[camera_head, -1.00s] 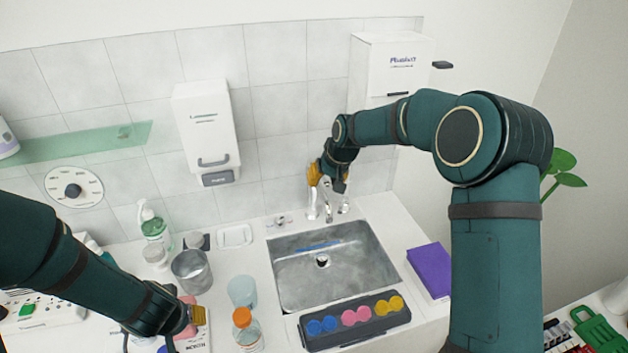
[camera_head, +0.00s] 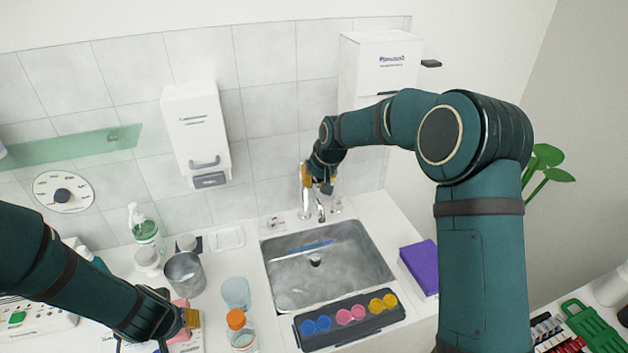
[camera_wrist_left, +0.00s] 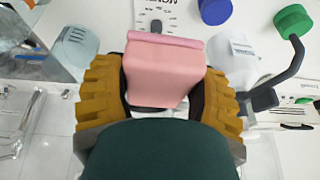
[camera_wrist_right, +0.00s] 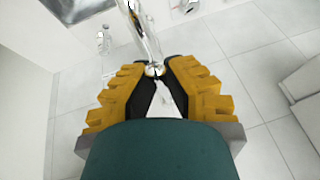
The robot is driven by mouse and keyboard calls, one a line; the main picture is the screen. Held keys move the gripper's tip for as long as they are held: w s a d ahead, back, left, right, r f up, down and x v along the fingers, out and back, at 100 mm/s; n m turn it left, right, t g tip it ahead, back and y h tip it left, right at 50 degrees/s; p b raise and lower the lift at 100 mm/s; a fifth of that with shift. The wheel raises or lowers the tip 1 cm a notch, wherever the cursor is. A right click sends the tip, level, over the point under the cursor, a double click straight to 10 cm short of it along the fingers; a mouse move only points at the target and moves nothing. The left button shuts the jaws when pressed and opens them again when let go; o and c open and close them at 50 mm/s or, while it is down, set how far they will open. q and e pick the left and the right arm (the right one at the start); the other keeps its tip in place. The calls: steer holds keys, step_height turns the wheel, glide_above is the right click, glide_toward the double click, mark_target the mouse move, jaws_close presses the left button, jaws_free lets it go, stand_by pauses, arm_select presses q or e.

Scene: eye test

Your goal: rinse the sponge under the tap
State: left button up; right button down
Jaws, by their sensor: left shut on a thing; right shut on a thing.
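The pink sponge (camera_wrist_left: 165,75) is between the yellow-padded fingers of my left gripper (camera_head: 192,318), which is shut on it. In the head view this gripper is above the counter, left of the sink (camera_head: 283,298). The chrome tap (camera_head: 320,209) stands at the sink's back edge; it also shows in the right wrist view (camera_wrist_right: 140,30). My right gripper (camera_head: 314,178) is at the top of the tap. In the right wrist view its fingers (camera_wrist_right: 158,78) close around a small part there, mostly hidden by them. I cannot tell whether water runs.
A dark tray (camera_head: 350,338) with coloured round pots lies at the sink's front. A purple box (camera_head: 420,267) lies right of it.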

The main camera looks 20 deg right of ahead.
steer(key=shift+a+f+m+h, duration=0.1)
steer(key=shift+a+m+h, duration=0.3)
steer(key=shift+a+m, duration=0.5)
steer(key=c, duration=1)
jaws_free()
steer(key=shift+w, duration=0.1)
steer(key=v, duration=1.2)
steer(key=shift+d, duration=0.1)
